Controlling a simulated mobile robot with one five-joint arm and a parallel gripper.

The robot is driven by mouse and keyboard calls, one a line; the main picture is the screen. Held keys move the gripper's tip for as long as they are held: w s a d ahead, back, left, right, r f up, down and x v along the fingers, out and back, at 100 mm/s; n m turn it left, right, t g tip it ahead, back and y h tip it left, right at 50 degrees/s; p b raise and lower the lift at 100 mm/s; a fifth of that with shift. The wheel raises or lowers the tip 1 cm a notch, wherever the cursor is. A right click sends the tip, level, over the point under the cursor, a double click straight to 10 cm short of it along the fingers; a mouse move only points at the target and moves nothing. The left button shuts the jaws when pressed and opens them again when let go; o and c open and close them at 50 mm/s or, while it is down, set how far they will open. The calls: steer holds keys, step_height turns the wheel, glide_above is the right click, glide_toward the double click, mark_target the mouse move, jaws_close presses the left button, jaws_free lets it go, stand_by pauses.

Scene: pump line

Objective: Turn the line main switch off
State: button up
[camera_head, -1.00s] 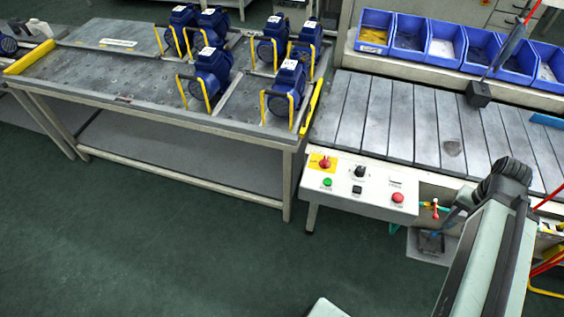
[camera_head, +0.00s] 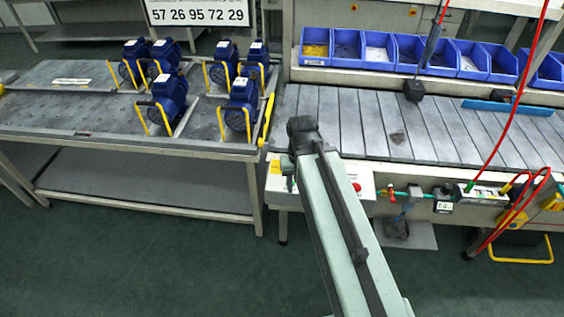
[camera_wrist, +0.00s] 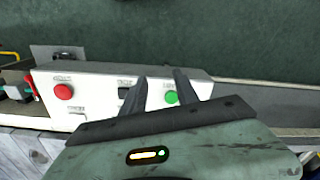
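The control panel (camera_head: 272,187) is a white box at the front of the conveyor, partly covered by my arm in the head view. The line main switch's yellow plate (camera_head: 275,167) shows at the panel's left edge; its red knob is hidden. In the wrist view the panel (camera_wrist: 98,95) appears upside down, with a red button (camera_wrist: 63,91) at left and a green button (camera_wrist: 171,97) at right. The switch is not visible in the wrist view.
A table (camera_head: 75,142) with several blue pumps (camera_head: 168,92) stands at left. Behind the slatted conveyor (camera_head: 330,118) is a row of blue bins (camera_head: 378,52). A hanging dark tool (camera_head: 414,88) and red hoses (camera_head: 512,128) are at right. The front floor is open.

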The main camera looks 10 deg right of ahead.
steer(key=w+r+m+p, duration=0.1)
steer(key=w, duration=0.4)
steer(key=w+a+r+m+p, duration=0.1)
steer(key=w, duration=0.3)
steer(key=w+r+m+p, duration=0.1)
steer(key=w, duration=0.4)
steer(key=shift+w+a+r+p, duration=0.15)
steer(key=shift+w+r+p, duration=0.2)
steer(key=shift+r, duration=0.05)
step_height(320, 180, down, 8)
steer(key=b, duration=0.8)
steer(key=shift+s+f, duration=0.1)
